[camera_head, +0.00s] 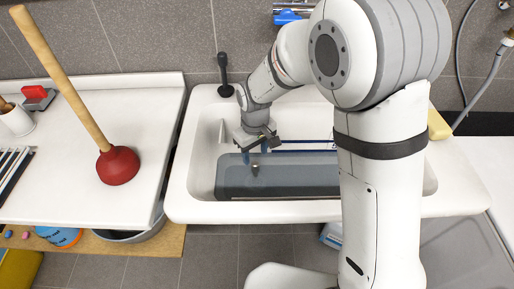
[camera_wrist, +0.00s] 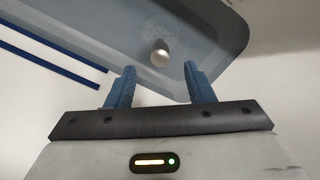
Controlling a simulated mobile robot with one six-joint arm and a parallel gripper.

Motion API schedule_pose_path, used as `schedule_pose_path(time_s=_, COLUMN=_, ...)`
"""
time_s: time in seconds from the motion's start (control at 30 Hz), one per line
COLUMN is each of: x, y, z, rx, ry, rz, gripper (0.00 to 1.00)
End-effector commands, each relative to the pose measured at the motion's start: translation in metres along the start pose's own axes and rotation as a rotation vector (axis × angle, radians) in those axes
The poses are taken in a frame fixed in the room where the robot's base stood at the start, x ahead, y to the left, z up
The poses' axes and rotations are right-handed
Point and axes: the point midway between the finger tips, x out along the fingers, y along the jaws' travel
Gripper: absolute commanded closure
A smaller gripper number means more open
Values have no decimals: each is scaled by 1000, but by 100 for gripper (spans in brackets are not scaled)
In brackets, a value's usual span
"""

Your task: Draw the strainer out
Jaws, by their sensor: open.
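A small metal knob, the strainer's (camera_head: 255,168), stands up from the grey-blue floor area of the white sink (camera_head: 180,190). In the wrist view the strainer knob (camera_wrist: 160,53) is rounded and shiny, with a faint ring of drain holes behind it. My gripper (camera_head: 256,156) is inside the sink, just behind and above the knob in the head view. In the wrist view my gripper (camera_wrist: 160,76) is open, its blue fingers apart and empty. The knob shows just beyond the fingertips, roughly centred between them. Whether the grey-blue area holds water I cannot tell.
A red plunger (camera_head: 118,166) with a wooden handle stands on the white counter (camera_head: 70,195) to the left. A black upright fitting (camera_head: 224,75) is at the sink's back rim. A yellow sponge-like block (camera_head: 438,125) lies right. The sink walls surround my gripper.

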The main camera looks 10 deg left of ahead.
Motion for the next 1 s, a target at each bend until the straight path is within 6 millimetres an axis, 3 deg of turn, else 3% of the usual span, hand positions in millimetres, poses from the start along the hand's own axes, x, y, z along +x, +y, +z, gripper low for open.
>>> schedule_pose_path(time_s=0.2, x=36, y=0, z=2, rx=1, ry=-5, rz=-1, gripper=52)
schedule_pose_path(time_s=0.4, x=56, y=0, z=1, rx=1, ry=-2, rz=0, gripper=52)
schedule_pose_path(time_s=0.77, x=60, y=0, z=1, rx=0, ry=0, rz=0, gripper=52)
schedule_pose_path(time_s=1.0, x=60, y=-1, z=1, rx=0, ry=0, rz=0, gripper=72)
